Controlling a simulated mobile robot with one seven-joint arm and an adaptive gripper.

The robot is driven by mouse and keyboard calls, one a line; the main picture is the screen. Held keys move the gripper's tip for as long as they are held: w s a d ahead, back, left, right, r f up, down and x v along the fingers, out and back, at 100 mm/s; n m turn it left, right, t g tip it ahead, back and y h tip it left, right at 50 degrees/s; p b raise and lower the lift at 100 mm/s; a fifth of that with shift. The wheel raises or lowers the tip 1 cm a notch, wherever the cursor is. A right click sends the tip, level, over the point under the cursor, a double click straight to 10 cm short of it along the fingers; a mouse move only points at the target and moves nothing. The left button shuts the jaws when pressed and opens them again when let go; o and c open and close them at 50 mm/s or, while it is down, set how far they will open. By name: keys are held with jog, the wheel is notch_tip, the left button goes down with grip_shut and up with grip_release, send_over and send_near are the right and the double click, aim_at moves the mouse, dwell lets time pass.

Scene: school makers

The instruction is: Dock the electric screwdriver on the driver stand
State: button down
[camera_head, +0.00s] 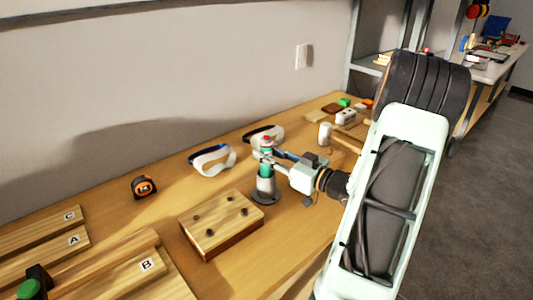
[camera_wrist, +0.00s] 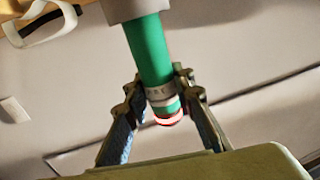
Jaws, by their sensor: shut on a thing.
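The electric screwdriver (camera_head: 266,170) is a slim green cylinder with a pale band and a red tip at its upper end. It stands upright over the driver stand (camera_head: 265,187), a grey cup on a dark round base. Its lower end appears to be inside the cup, but how deep is hidden. My gripper (camera_head: 267,155) reaches in from the right and is shut on the screwdriver near its upper end. In the wrist view the two fingers lie on either side of the green body (camera_wrist: 150,50), and the grey cup rim (camera_wrist: 124,10) shows at the top.
A wooden block (camera_head: 218,230) with several dark pegs or screws sits just left of the stand. Safety goggles (camera_head: 212,161) and a second pair (camera_head: 262,135) lie behind. A tape measure (camera_head: 144,187) and labelled boards (camera_head: 150,268) are left. Small items crowd the bench's far right.

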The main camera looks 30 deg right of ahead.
jog(key=shift+f+b, duration=0.5)
jog(key=shift+f, duration=0.1)
jog(key=c, duration=1.9)
grip_release()
jog(key=shift+c, duration=0.2)
jog(key=p+v, duration=0.1)
jog(key=v, duration=1)
